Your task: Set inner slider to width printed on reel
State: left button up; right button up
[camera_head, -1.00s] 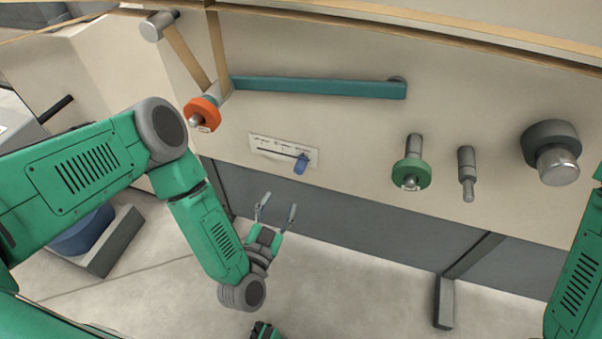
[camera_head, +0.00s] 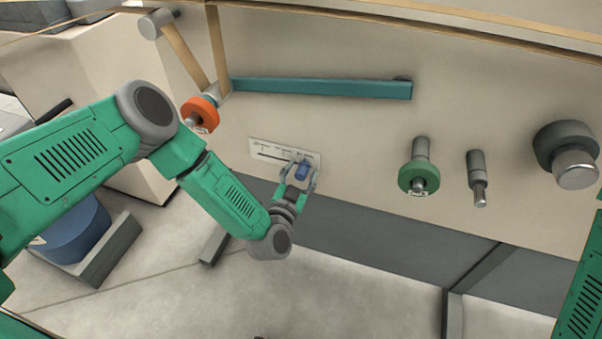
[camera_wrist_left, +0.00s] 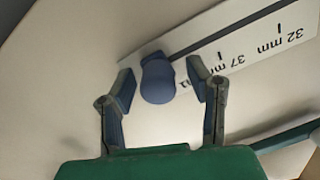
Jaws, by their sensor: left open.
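The blue slider knob (camera_head: 301,171) sits at the right end of the slot on the white scale plate (camera_head: 270,150) on the machine face. In the left wrist view the knob (camera_wrist_left: 158,80) is between my open left gripper's fingers (camera_wrist_left: 160,92), with a gap on each side. The scale plate (camera_wrist_left: 240,50) there shows marks for 32 mm and 37 mm; a third label is partly hidden behind a finger. In the head view my left gripper (camera_head: 298,181) is around the knob. An orange reel (camera_head: 199,114) and a green reel (camera_head: 419,180) hang on spindles; their print is too small to read. My right gripper is not in view.
A teal bar (camera_head: 320,88) runs above the scale plate. A bare grey spindle (camera_head: 477,178) and a larger grey knob (camera_head: 566,153) project from the face at right. The face between plate and green reel is clear.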

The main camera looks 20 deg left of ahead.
aim_at(284, 159)
pick_arm(q)
jog(key=shift+d, duration=0.2)
jog(key=shift+d+r, duration=0.1)
grip_shut()
jog(key=shift+s+a, duration=0.1)
jog(key=shift+a, duration=0.2)
jog(key=a+p, duration=0.2)
jog(key=a, duration=0.3)
jog(key=shift+a, duration=0.2)
jog(key=shift+a+f, duration=0.2)
jog(key=shift+f, duration=0.05)
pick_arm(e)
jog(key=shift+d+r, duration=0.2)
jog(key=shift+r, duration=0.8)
pick_arm(q)
grip_release()
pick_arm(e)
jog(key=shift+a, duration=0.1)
pick_arm(q)
jog(key=shift+r, duration=0.1)
